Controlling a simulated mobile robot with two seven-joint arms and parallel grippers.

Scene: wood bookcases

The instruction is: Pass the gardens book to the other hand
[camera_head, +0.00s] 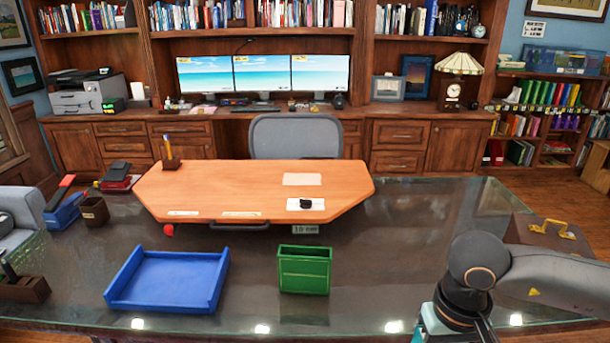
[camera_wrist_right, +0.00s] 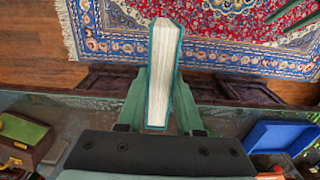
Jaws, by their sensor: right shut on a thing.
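A book (camera_wrist_right: 163,60) with a teal cover and pale page edges stands between the green fingers of my right gripper (camera_wrist_right: 166,92) in the right wrist view. The fingers are shut on it, one against each side. Its title is not readable, so I cannot confirm that it is the gardens book. In the head view my right arm comes in from the right and bends down at the bottom edge. The right gripper is mostly out of that frame there. My left arm and gripper do not show in either view.
A glass-topped desk (camera_head: 400,260) spans the head view, with a blue tray (camera_head: 165,282), a green holder (camera_head: 304,270) and a brown case (camera_head: 545,234). A wooden desk board (camera_head: 245,185) lies behind them. Bare glass lies between the green holder and my right arm.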

